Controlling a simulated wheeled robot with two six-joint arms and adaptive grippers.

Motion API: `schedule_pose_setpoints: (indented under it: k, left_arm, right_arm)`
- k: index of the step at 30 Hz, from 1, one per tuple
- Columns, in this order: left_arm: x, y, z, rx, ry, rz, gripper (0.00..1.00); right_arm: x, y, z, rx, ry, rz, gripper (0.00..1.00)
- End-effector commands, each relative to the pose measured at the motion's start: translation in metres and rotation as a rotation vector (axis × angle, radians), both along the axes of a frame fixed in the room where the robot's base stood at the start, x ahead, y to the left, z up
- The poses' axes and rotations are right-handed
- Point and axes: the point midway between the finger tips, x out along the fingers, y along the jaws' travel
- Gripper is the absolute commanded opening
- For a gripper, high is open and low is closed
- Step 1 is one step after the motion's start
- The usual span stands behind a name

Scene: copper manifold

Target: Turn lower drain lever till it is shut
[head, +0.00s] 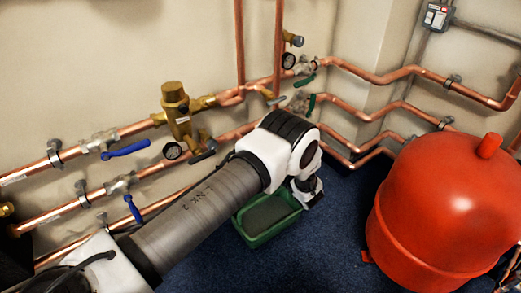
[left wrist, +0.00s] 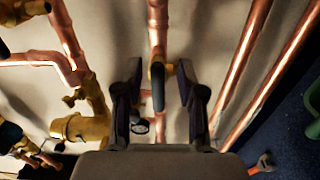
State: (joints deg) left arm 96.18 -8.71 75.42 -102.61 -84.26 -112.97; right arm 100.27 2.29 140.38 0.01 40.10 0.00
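In the left wrist view, a valve with a small brass-coloured body (left wrist: 169,69) sits at the end of a copper pipe, with a dark narrow lever (left wrist: 157,88) on it. It looks like the drain lever, though I cannot be sure. My left gripper (left wrist: 158,92) is open, one finger on each side of the lever; no contact shows. In the head view my left arm reaches from the lower left toward the pipes, and its wrist hides the lever and most of the gripper. My right gripper is in neither view.
A green tray (head: 241,226) lies on the blue floor below my wrist. A red tank (head: 440,205) stands at right. Copper pipes with blue levers (head: 126,149) and green levers (head: 311,104) run along the walls. A brass valve (head: 178,112) and gauge are left of my wrist.

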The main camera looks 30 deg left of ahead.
Motion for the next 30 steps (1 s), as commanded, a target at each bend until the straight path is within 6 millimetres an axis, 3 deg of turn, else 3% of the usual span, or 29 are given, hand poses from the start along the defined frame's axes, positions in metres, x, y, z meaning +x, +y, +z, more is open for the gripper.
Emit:
schedule_pose_setpoints:
  k: [6, 12, 30]
  left_arm:
    - [-0.021, -0.053, 0.0, 0.001, 0.001, -0.006, 0.39]
    - [-0.035, -0.087, 0.0, 0.001, 0.001, -0.002, 0.39]
    - [-0.042, -0.091, -0.004, -0.017, 0.003, 0.009, 0.39]
  right_arm:
    - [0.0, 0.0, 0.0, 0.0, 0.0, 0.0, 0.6]
    - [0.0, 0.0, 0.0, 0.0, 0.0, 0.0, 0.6]
    - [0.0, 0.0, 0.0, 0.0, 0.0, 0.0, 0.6]
